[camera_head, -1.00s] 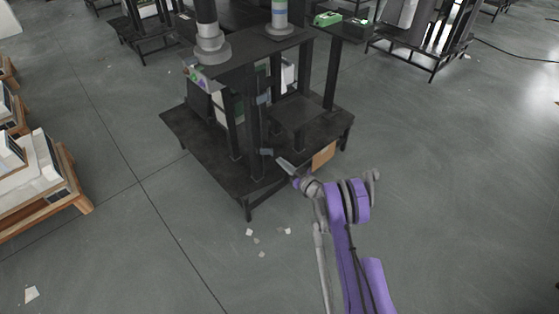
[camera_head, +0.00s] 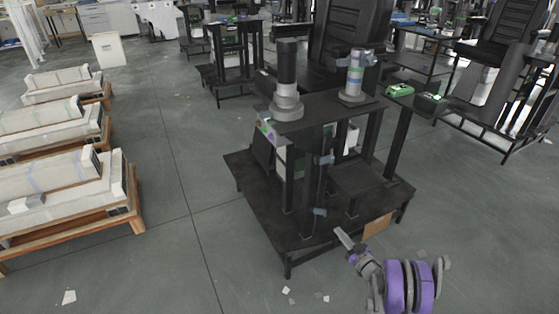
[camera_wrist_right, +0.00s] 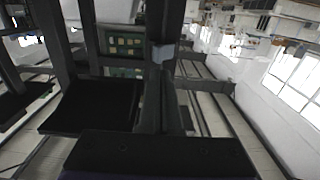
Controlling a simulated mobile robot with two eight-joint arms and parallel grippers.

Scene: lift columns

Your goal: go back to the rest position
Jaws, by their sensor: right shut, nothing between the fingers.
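My right gripper (camera_head: 343,238) shows at the lower middle of the head view, at the end of my purple and grey arm. It is shut with nothing in it. It appears at the front edge of a black lift-column stand (camera_head: 262,213); I cannot tell whether it touches the stand. In the right wrist view, dark posts and a green board (camera_wrist_right: 125,45) with pale squares show close up. My left gripper is not in view.
The stand carries a dark column (camera_head: 287,75) and a lighter column (camera_head: 355,75) on top. Pallets with long pale boxes (camera_head: 60,185) stand at the left. Small pale scraps (camera_head: 69,297) lie on the grey floor. Open floor lies between pallets and stand.

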